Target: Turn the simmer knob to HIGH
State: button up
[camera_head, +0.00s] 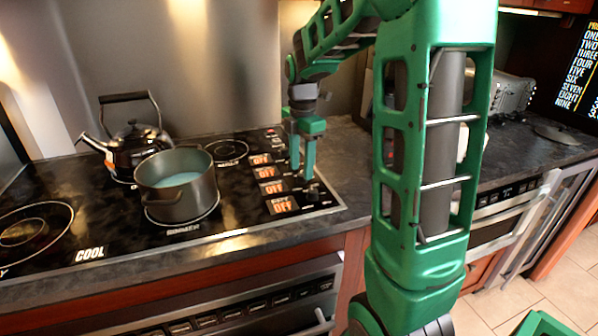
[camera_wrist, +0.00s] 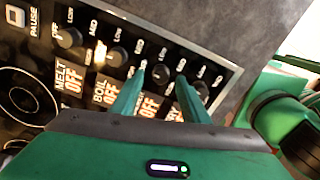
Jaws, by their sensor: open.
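A row of dark round knobs runs along the right edge of the black cooktop. In the wrist view, the third knob (camera_wrist: 160,73) lies between my fingertips; the display beside it reads OFF. Its name is covered by my finger, so I cannot confirm that it is the simmer knob. The knobs beside MELT (camera_wrist: 68,38) and BOIL (camera_wrist: 117,57) are clear of my fingers, and both displays read OFF. My gripper (camera_wrist: 162,80) is open and points down, one finger on each side of the third knob. It also shows in the head view (camera_head: 302,173). Finger contact cannot be told.
A dark pot (camera_head: 178,200) with pale bluish contents stands on a front burner. A black kettle (camera_head: 132,147) stands behind it, to the left. The dark counter (camera_head: 350,165) right of the cooktop is bare near my gripper. A toaster-like metal appliance (camera_head: 512,93) stands farther right.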

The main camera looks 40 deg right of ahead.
jog(key=shift+f, duration=1.1)
grip_shut()
